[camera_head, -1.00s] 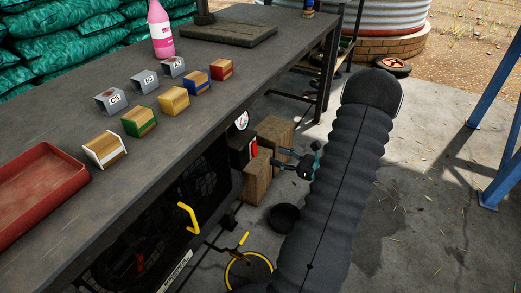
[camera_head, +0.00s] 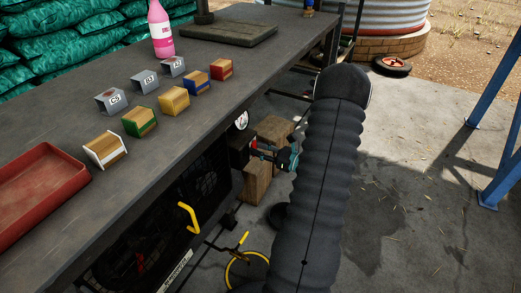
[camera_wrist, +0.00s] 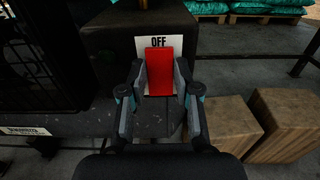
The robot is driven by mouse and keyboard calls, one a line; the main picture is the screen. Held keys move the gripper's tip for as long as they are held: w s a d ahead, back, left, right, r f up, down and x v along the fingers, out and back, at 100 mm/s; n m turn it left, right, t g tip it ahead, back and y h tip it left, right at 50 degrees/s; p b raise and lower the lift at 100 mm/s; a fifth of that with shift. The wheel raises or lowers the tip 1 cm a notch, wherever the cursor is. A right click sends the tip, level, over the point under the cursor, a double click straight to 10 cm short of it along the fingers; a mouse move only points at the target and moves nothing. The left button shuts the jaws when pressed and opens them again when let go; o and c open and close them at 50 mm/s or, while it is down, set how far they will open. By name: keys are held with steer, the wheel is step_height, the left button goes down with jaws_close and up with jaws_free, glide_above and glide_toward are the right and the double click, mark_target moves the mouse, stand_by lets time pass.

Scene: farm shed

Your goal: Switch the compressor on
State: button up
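The compressor's red switch (camera_wrist: 159,72) stands out from a dark box (camera_wrist: 110,38) in the wrist view, with a white plate (camera_wrist: 153,42) marked OFF above it. My gripper (camera_wrist: 159,85) points at the switch, one finger on each side of it. The fingers are apart; whether either touches the switch I cannot tell.
Wooden blocks (camera_head: 257,180) stand on the floor beside the compressor, close to my gripper. The bench (camera_head: 75,140) carries a red tray (camera_head: 42,190), small coloured blocks, labelled grey holders and a pink bottle (camera_head: 160,32). The concrete floor on the right is open.

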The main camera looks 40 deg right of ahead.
jaws_close()
steer(key=t+b, duration=0.1)
steer(key=b, duration=0.1)
steer(key=t+y+b, duration=0.1)
steer(key=t+b, duration=0.1)
steer(key=shift+f+y+b, duration=0.3)
steer(key=shift+f, duration=0.1)
steer(key=o, duration=0.7)
jaws_free()
steer(key=shift+s, duration=0.1)
steer(key=v, duration=1.2)
